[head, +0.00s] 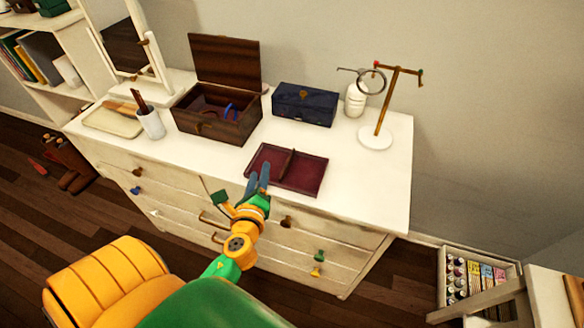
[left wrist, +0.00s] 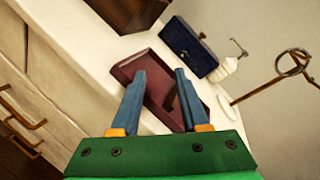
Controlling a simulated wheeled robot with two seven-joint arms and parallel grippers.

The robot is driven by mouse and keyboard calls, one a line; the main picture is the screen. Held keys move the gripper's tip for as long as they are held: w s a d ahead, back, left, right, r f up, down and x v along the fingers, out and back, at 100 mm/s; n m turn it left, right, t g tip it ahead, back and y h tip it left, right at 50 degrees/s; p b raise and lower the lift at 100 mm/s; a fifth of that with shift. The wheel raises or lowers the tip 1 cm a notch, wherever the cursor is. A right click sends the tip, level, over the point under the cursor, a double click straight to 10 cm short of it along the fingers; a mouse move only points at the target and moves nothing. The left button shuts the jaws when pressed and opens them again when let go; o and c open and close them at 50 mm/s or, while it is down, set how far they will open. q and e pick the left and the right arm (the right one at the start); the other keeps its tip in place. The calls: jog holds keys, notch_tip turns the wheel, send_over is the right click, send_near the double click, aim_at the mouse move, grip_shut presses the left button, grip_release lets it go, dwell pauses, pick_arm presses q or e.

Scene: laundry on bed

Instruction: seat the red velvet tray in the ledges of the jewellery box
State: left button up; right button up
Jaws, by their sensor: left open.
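The red velvet tray (head: 306,174) lies flat on the white dresser top near its front edge, with a raised divider across its middle. The jewellery box (head: 223,122) stands behind it to the left, dark wood with its lid up. Its inside looks dark, with something blue in it. My left gripper (head: 259,180) is open at the tray's left front end. In the left wrist view the tray (left wrist: 156,76) lies beyond and between the two blue fingers (left wrist: 158,85); I cannot tell whether they touch it. My right gripper is not in view.
A closed navy box (head: 304,105) stands right of the jewellery box. A white bottle (head: 355,100) and a brass stand (head: 376,136) are further right. A white cup (head: 151,124) and a pale tray (head: 112,120) are at left. The dresser top right of the red tray is clear.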

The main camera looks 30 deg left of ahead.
aim_at(286, 165)
pick_arm(q)
jog(key=w+d+m+h, duration=0.1)
jog(key=m, duration=0.3)
jog(key=w+d+f+m+t+h, duration=0.1)
jog(key=m, duration=0.3)
jog(key=w+d+m+t+h, duration=0.1)
jog(key=m+h, duration=0.1)
jog(key=m, duration=0.2)
jog(key=shift+w+d+f, duration=0.15)
jog(key=shift+d+f, duration=0.05)
jog(key=shift+f, duration=0.15)
jog(key=x, duration=0.4)
jog(key=b+x, duration=0.1)
jog(key=x, duration=0.2)
jog(key=shift+f, duration=0.3)
jog(key=shift+s+d+r, duration=0.1)
jog(key=shift+s, duration=0.15)
grip_shut()
